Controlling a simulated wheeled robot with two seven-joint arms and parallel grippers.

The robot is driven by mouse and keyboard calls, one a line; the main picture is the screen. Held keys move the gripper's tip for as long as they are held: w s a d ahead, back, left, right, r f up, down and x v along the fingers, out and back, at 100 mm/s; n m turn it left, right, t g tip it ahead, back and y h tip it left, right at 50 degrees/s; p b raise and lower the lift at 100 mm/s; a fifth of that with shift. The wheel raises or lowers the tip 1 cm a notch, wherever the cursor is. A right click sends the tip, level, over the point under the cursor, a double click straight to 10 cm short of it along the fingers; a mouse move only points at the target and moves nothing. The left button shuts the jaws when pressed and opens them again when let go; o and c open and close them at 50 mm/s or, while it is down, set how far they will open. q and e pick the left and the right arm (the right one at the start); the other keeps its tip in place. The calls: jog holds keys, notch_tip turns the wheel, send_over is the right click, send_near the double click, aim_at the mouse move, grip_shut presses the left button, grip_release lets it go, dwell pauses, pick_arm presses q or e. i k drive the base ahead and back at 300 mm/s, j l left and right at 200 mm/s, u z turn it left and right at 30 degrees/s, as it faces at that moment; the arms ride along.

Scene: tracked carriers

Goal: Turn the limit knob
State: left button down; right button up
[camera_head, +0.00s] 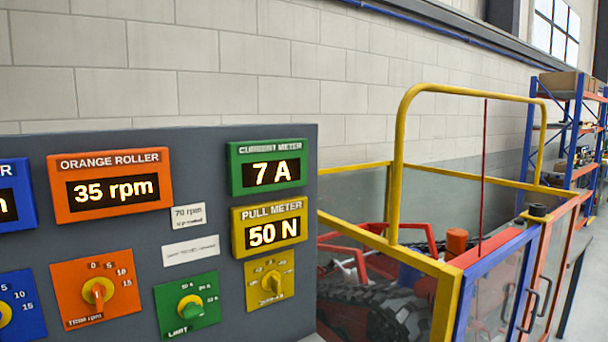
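The limit knob is a green knob (190,307) on a green plate labelled LIMIT, low on the grey control panel (215,140) in the head view. Its scale has small numbers that are hard to read. An orange TRIM rpm knob (98,291) is to its left, and a yellow knob (272,282) is to its right. Above are the orange roller display (112,186) reading 35 rpm, the green current meter (267,167) reading 7 A and the yellow pull meter (269,227) reading 50 N. Neither gripper shows.
A blue display and blue knob plate (22,306) are cut off at the left edge. Right of the panel is a yellow-railed enclosure (398,150) with clear walls around a black track and red frames. Storage shelves (570,130) stand at the far right.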

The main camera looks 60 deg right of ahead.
aim_at(191, 310)
jog(key=z, duration=1.9)
